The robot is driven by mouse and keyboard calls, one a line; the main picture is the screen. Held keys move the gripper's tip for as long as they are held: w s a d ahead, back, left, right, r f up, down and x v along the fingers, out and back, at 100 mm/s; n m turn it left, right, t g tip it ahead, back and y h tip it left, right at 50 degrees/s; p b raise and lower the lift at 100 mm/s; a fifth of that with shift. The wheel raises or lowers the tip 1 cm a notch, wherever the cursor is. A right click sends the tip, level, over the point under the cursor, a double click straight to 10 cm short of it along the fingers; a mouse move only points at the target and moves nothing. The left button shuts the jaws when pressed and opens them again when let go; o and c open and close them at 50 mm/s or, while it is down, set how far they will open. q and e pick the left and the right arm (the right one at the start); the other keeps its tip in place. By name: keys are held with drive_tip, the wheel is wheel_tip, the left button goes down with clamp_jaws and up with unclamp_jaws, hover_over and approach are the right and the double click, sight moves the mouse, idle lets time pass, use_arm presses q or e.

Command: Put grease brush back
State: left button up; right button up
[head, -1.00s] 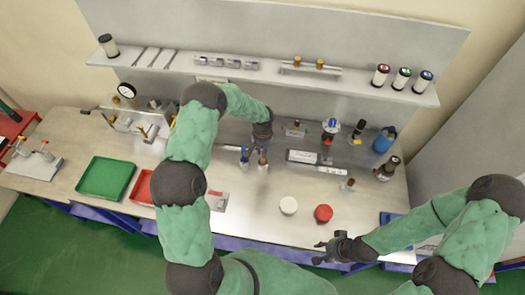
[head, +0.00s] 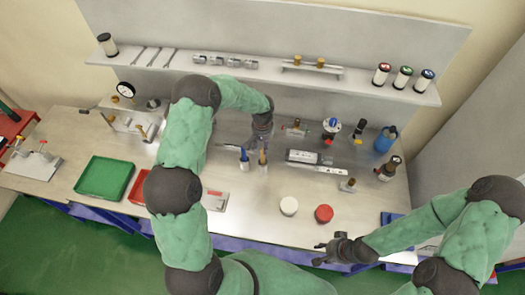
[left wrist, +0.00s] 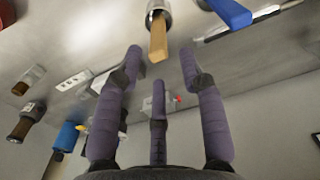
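A brush with a wooden handle (head: 263,158) stands upright in a small metal cup at the middle of the bench. In the left wrist view its handle (left wrist: 158,42) rises from the cup (left wrist: 156,10), just beyond my fingertips. A blue-handled tool (head: 244,157) stands beside it on the left, and its blue handle also shows in the left wrist view (left wrist: 231,12). My left gripper (head: 260,143) is above and behind the wooden handle. Its fingers (left wrist: 161,62) are spread, empty and apart from the handle. My right gripper (head: 320,254) is open and empty at the bench's front edge.
A white lid (head: 289,206) and a red lid (head: 323,214) lie in front right of the cups. A green tray (head: 104,179) and a red tray (head: 139,190) are left. A blue bottle (head: 385,139) and a dark bottle (head: 389,168) stand right. A shelf (head: 270,75) runs behind.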

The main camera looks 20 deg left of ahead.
use_arm(q)
wheel_tip(320, 180, up, 7)
drive_tip(key=b, duration=0.1)
drive_tip(key=s+d+f+m+h, duration=0.1)
drive_tip(key=s+d+f+h, duration=0.3)
drive_tip(key=s+d+f, duration=1.25)
drive_tip(key=s, duration=0.3)
drive_tip(key=s+f, duration=0.1)
drive_tip(key=s, duration=0.5)
drive_tip(key=shift+s+d+f, duration=0.3)
drive_tip(key=shift+d, duration=0.1)
drive_tip(key=shift+s, duration=0.55)
drive_tip(key=shift+s, duration=0.1)
